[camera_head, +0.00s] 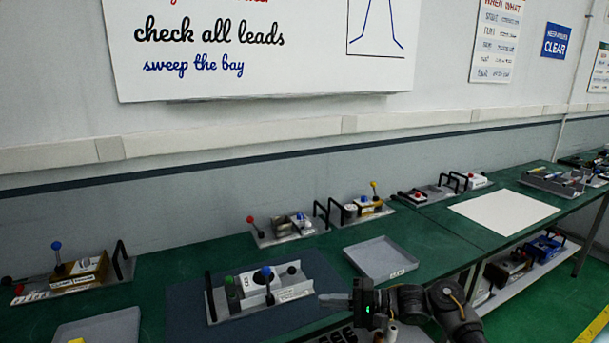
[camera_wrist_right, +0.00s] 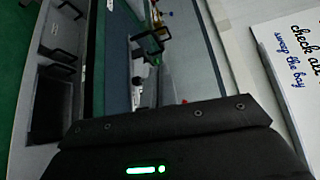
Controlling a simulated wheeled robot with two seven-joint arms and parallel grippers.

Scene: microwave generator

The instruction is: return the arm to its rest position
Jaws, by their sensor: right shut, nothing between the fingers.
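My right arm (camera_head: 411,300) comes in from the lower right in the head view and reaches left along the front edge of the bench. Its right gripper (camera_head: 322,299) points left, shut and empty, in front of the grey device with the blue-knobbed lever (camera_head: 252,293). It appears apart from that device. In the right wrist view the dark gripper housing with a green light fills the bottom, and the fingertips cannot be made out. My left arm and gripper are not in view.
The green bench (camera_head: 430,237) runs along the wall. A grey tray (camera_head: 380,258) lies just behind my right gripper. Several lever devices stand along the back, and a white sheet (camera_head: 504,212) lies farther right. A lower shelf (camera_head: 530,275) holds more devices.

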